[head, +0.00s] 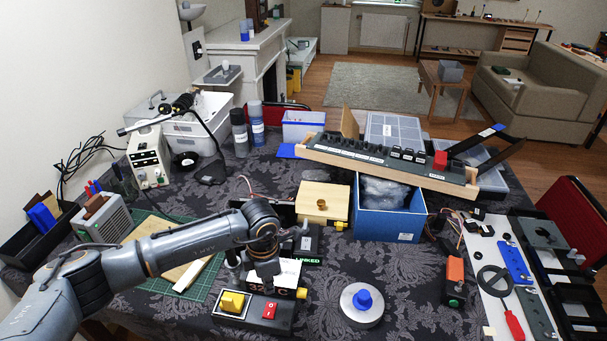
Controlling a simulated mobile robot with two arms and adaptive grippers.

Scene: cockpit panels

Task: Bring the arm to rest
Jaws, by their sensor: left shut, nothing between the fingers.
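My left arm reaches in from the left across the table. Its gripper (265,275) points down near the table's front middle, shut and empty. It is just behind a small dark panel (283,318) with a yellow knob (232,301) and a red switch (269,310). The gripper partly covers a white display box (288,276) there, and I cannot tell whether they touch. My right gripper is not in view.
A grey disc with a blue knob (363,300) stands to the right. A blue box (389,222), a wooden box (323,201) and a long switch panel (385,162) stand behind. Cluttered panels fill the right side. Patterned cloth is bare at front right.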

